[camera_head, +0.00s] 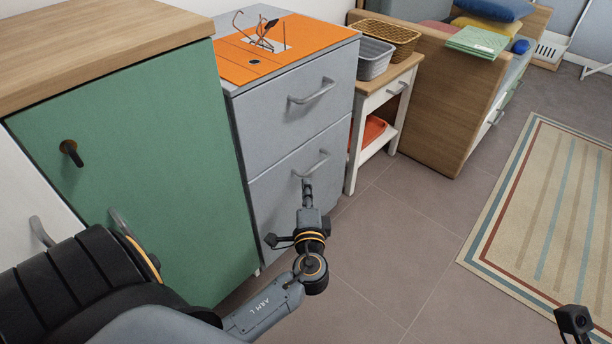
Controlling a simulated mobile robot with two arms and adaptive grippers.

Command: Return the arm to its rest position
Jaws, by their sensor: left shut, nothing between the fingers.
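My left arm reaches in from the lower left, with "ARM L" on its grey link. My left gripper (307,188) is shut and empty. In the picture its fingertips lie just below the lower handle (311,165) of the grey drawer cabinet (290,135); I cannot tell whether they touch it. Both drawers of that cabinet look closed. A small dark part of my own body shows at the lower right edge, and I cannot make out a right gripper there.
A green cabinet (140,160) stands close on the left. Glasses (258,38) lie on the orange mat (225,62) on the drawer cabinet. A small side table (385,90) with baskets stands behind. The tiled floor is clear up to the striped rug (550,210).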

